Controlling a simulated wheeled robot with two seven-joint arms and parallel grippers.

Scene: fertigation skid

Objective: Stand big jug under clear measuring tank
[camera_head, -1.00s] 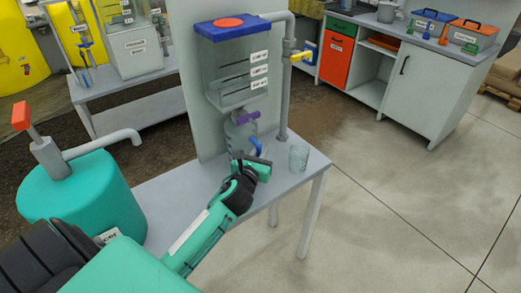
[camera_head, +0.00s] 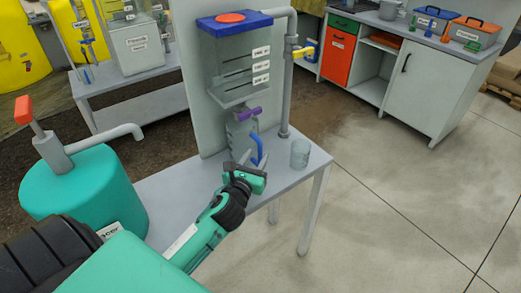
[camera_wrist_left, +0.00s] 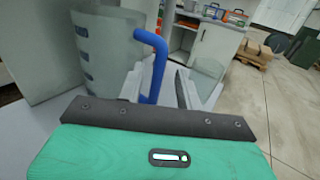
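The clear measuring tank (camera_head: 226,70) has a blue lid and hangs on a grey panel, with a purple-handled valve (camera_head: 247,114) below it. The big jug (camera_head: 240,142), clear with a blue handle (camera_head: 258,150), stands upright on the grey table under the tank and valve. The jug (camera_wrist_left: 105,50) and its blue handle (camera_wrist_left: 155,65) also show in the left wrist view. My left gripper (camera_head: 247,160) is open at the handle side. In the wrist view the handle stands between the two apart fingers; I cannot tell if they touch it. My right gripper is out of view.
A small clear beaker (camera_head: 300,153) stands on the table (camera_head: 170,195) close right of the gripper. A grey pipe with a yellow valve (camera_head: 303,52) rises behind. A teal drum (camera_head: 80,185) stands at left.

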